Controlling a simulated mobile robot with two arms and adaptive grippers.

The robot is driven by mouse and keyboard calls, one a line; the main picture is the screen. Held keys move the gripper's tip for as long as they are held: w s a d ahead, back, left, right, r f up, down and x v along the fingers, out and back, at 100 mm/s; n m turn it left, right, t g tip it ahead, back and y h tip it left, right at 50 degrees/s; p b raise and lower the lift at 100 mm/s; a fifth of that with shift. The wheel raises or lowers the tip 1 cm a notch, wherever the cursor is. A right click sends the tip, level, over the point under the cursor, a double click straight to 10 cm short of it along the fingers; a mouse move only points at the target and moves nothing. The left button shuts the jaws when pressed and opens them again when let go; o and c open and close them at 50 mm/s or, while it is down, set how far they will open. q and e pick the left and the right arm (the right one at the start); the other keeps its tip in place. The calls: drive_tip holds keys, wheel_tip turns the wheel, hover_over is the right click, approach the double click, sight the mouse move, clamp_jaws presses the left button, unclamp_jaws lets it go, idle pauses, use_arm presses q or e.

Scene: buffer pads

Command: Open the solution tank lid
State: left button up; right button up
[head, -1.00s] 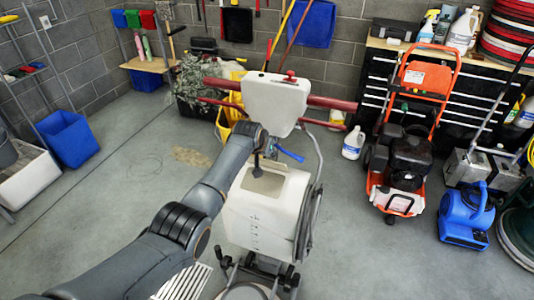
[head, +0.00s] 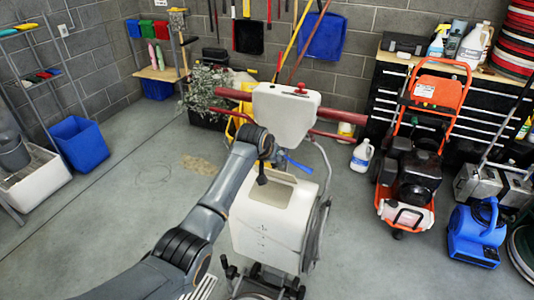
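The cream-white solution tank (head: 268,235) stands at the centre of the head view on a dark wheeled frame. A tan recessed area (head: 272,190) shows in its top. I cannot tell whether this is the open mouth or a lid surface. My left gripper (head: 262,178) is at the rear left edge of this area, pointing down; its fingers are small and dark, and I cannot tell whether they are open or touching the tank. A blue lever (head: 299,165) sticks out behind the tank top, below the white upper housing (head: 285,112). My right gripper is out of view.
Red bars (head: 335,113) run sideways behind the tank. A white jug (head: 362,156), an orange pressure washer (head: 415,165) and a blue blower (head: 476,232) stand to the right. A blue bin (head: 80,143) is at left.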

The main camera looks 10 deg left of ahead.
use_arm(q)
drive_tip(key=v, duration=0.8)
drive_tip(key=shift+s+f, duration=0.1)
